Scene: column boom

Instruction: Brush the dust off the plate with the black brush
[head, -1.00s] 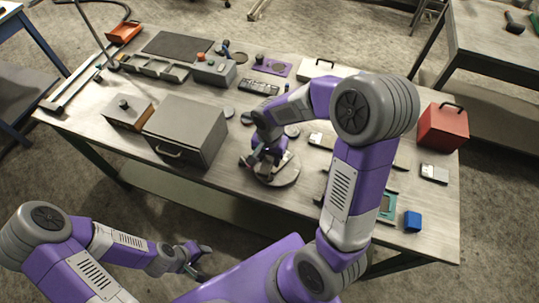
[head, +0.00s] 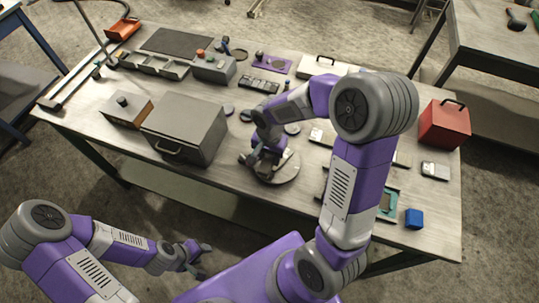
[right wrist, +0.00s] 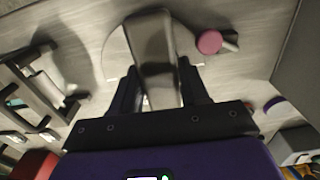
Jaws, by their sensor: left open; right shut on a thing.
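The plate (head: 289,173) is a round grey disc lying flat near the front edge of the workbench. My right gripper (head: 262,162) is over its left part, pointing down. In the right wrist view the gripper (right wrist: 158,72) is shut on a dark, block-like thing, which looks like the black brush (right wrist: 153,38). The brush lies across the plate (right wrist: 113,48) in that view; I cannot tell whether it touches. Dust on the plate is too small to make out. My left gripper (head: 198,253) is open and empty, below the bench's front edge.
A grey box with a handle (head: 184,130) stands left of the plate. A blue cube (head: 414,218) and a red case (head: 444,125) are at the right. The bench front (head: 225,178) left of the plate is clear.

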